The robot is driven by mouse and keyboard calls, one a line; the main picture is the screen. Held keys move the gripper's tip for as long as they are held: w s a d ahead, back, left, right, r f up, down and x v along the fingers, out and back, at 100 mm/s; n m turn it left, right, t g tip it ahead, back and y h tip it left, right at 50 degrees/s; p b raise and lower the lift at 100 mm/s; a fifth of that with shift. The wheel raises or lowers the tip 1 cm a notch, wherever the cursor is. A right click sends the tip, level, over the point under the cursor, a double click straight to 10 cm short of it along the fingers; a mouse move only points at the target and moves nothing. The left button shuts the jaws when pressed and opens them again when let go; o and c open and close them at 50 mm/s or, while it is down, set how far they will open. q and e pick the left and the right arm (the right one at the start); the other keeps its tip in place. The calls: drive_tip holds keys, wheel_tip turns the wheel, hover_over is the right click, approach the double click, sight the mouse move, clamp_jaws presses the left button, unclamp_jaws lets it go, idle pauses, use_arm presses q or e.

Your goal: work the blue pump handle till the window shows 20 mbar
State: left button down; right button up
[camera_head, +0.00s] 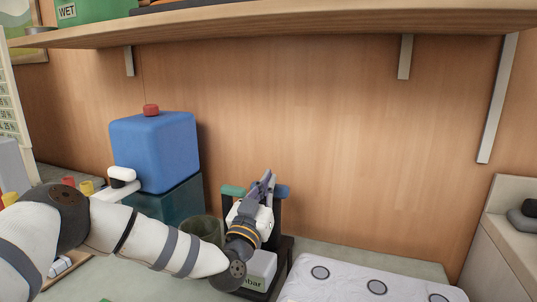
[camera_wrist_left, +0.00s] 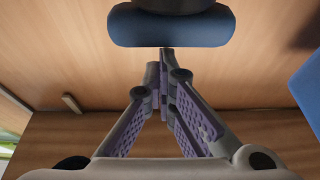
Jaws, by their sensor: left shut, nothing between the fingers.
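The blue pump handle (camera_head: 282,191) shows just right of my left gripper (camera_head: 268,177) in the head view. In the wrist view the handle (camera_wrist_left: 170,27) is a rounded blue bar at the top. My left gripper (camera_wrist_left: 165,52) is shut and empty, its fingertips close to the bar's edge; I cannot tell whether they touch. A green handle (camera_head: 232,190) is left of the gripper. The pale window box (camera_head: 262,268) stands below, partly behind my wrist; only "mbar" reads and the number is hidden. My right gripper is not in view.
A dark green cup (camera_head: 203,229) stands near the pump. A wooden shelf (camera_head: 270,22) overhangs. A white pad with dark rings (camera_head: 350,285) lies right of the pump.

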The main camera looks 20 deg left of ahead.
use_arm(q)
drive_tip(key=shift+f, duration=0.4)
wheel_tip(320, 180, up, 6)
drive_tip(key=p, duration=0.2)
drive_tip(key=f+v, duration=0.1)
drive_tip(key=v, duration=0.9)
drive_tip(key=shift+p, duration=0.4)
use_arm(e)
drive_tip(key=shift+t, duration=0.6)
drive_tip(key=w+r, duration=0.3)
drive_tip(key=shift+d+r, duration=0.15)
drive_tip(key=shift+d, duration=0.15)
